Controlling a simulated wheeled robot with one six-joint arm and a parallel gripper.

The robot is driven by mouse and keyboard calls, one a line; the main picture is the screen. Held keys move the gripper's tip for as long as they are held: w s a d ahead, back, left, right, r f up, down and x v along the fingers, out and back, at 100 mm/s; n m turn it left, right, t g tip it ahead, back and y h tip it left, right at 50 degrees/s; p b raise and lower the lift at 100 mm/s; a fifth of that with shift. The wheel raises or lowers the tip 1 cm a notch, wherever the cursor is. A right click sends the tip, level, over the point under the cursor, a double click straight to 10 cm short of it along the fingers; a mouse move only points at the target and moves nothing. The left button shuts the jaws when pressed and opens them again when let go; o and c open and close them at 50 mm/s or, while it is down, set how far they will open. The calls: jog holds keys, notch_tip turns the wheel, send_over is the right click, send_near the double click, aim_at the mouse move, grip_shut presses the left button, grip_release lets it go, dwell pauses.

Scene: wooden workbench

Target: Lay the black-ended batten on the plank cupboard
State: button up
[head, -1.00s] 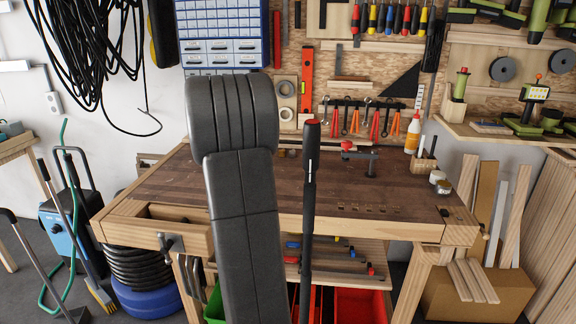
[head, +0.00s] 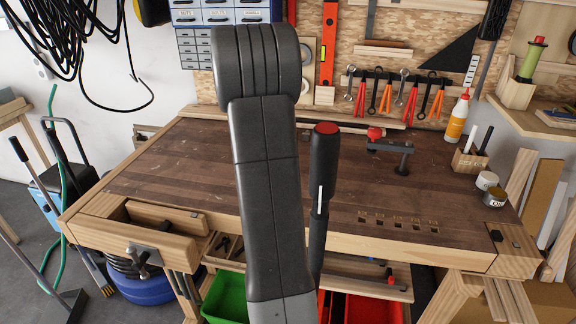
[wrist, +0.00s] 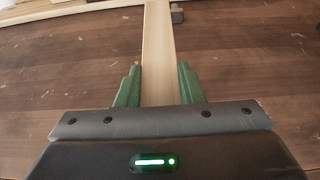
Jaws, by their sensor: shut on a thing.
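In the wrist view my gripper (wrist: 158,77) has its green fingers on both sides of a pale wooden batten (wrist: 158,38), shut on it. The batten runs away from me over the dark bench top and out of the top of the picture. No black end shows, and I cannot tell whether the batten touches the bench. In the head view my arm hides the gripper and the batten. I cannot make out the plank cupboard with certainty in either view.
The wooden workbench (head: 190,170) fills the middle, its top mostly clear. A dark clamp (head: 392,150) stands at its back. A glue bottle (head: 457,118), a wooden holder (head: 468,164) and small jars (head: 494,197) stand at the right. Red and green bins (head: 224,298) sit below.

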notch_tip(320, 180, down, 7)
jog(key=shift+r+b, duration=0.1)
jog(key=shift+b, duration=0.35)
jog(key=shift+f, duration=0.2)
jog(key=o, duration=1)
jog(key=shift+r, duration=0.15)
